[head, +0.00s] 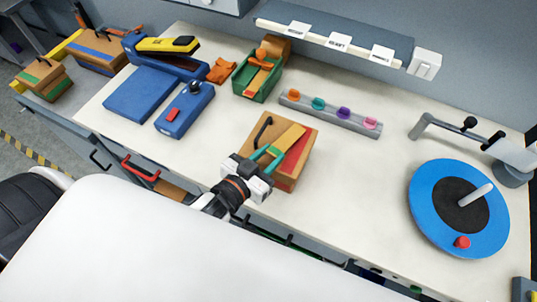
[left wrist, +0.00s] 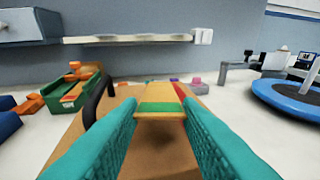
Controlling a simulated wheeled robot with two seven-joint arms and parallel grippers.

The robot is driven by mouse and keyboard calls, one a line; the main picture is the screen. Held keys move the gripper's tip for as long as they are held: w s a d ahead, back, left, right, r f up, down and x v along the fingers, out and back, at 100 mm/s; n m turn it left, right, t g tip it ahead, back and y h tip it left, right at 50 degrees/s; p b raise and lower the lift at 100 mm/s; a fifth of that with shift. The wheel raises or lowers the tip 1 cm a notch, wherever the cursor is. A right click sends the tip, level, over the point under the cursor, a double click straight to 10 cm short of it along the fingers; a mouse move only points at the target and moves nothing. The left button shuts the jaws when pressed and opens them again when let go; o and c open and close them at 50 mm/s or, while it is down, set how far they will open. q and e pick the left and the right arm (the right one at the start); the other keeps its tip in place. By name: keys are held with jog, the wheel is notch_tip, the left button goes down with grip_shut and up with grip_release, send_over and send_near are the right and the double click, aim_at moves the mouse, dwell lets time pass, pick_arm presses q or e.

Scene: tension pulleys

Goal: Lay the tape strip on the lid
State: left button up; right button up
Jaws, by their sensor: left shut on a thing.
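A brown wooden box with a flat lid (head: 277,122) stands near the front edge of the worktable. Its lid has a black handle (head: 262,131) on the left and a red stripe (head: 298,154) on the right. My left gripper (head: 268,154) has teal fingers and is shut on the tan tape strip (head: 288,138), over the lid. In the left wrist view the tape strip (left wrist: 161,105) has a green band at its near end, between the fingertips. I cannot tell whether it touches the lid. My right gripper is not in view.
A green bin (head: 246,85) with orange pieces and a blue device (head: 184,110) stand to the left. A grey rail with coloured knobs (head: 331,113) lies behind the box. A blue turntable (head: 427,208) is at the right. The table between box and turntable is clear.

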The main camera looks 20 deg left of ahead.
pick_arm(q)
jog(key=shift+f, duration=0.3)
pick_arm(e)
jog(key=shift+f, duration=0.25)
pick_arm(q)
jog(key=o, duration=1)
jog(key=shift+o, duration=0.2)
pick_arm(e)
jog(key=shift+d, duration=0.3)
pick_arm(q)
jog(key=shift+f+v, duration=0.25)
jog(key=shift+v, duration=1)
jog(key=shift+f+v, duration=0.25)
jog(key=shift+v, duration=0.95)
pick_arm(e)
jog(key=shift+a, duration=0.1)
pick_arm(q)
jog(key=shift+s, duration=0.1)
jog(key=shift+r, duration=0.15)
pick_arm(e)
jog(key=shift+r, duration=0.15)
